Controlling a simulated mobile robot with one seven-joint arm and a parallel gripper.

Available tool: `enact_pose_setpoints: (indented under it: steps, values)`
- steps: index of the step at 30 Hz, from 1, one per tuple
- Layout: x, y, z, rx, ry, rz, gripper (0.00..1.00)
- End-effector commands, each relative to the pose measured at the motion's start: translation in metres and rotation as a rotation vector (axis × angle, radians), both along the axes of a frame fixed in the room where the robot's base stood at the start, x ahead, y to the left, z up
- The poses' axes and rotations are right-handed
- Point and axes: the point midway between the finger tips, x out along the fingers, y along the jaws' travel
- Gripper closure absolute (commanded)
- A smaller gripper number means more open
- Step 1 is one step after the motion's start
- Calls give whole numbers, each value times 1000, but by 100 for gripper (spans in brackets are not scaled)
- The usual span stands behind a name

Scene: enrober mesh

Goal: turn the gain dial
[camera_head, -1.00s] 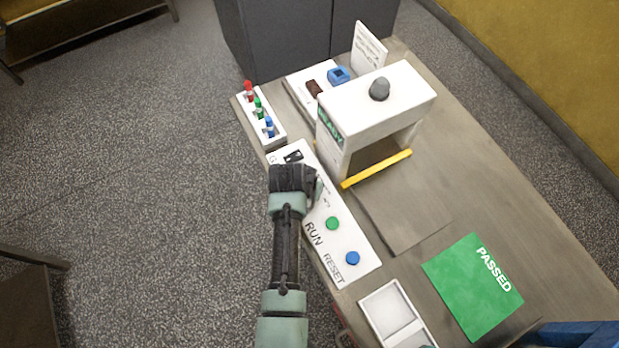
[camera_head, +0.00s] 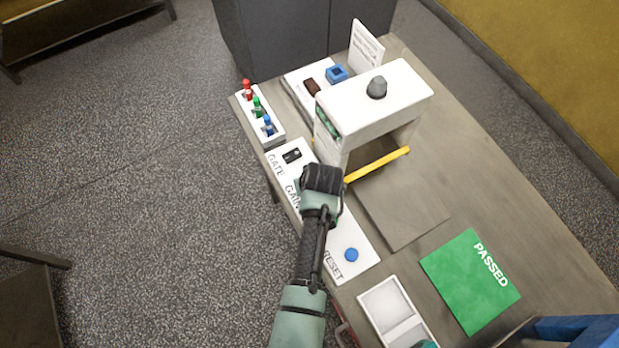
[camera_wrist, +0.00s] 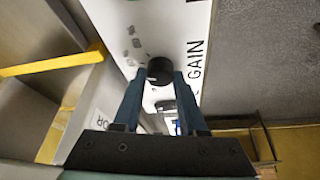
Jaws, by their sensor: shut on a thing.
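The gain dial (camera_wrist: 160,68) is a round black knob on the white control panel (camera_wrist: 120,22). In the wrist view it sits between the fingertips of my gripper (camera_wrist: 160,80), which is shut on it. The word GAIN is printed beside the dial. In the head view my gripper (camera_head: 322,180) is over the middle of the panel (camera_head: 358,272) and hides the dial. The GAIN label is partly covered there.
A white machine (camera_head: 370,108) with a yellow bar (camera_head: 378,164) stands right beside my gripper. The panel also has a black switch (camera_head: 292,156) and a blue RESET button (camera_head: 351,255). Coloured bottles stand in a white rack (camera_head: 273,143). A green PASSED mat (camera_head: 462,290) lies at right.

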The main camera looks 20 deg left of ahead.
Motion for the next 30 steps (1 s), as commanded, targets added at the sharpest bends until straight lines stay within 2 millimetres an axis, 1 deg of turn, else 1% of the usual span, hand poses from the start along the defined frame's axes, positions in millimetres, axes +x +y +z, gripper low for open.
enact_pose_setpoints:
  steps: [6,18,19,21,23,24,30]
  values:
    - [0,0,0,0,0,43,100]
    - [0,0,0,0,1,49,100]
    - [0,0,0,0,1,49,55]
    - [0,0,0,-1,0,48,43]
    - [0,0,0,-1,0,48,32]
    - [0,0,0,-1,0,48,29]
    - [0,0,0,-1,0,48,29]
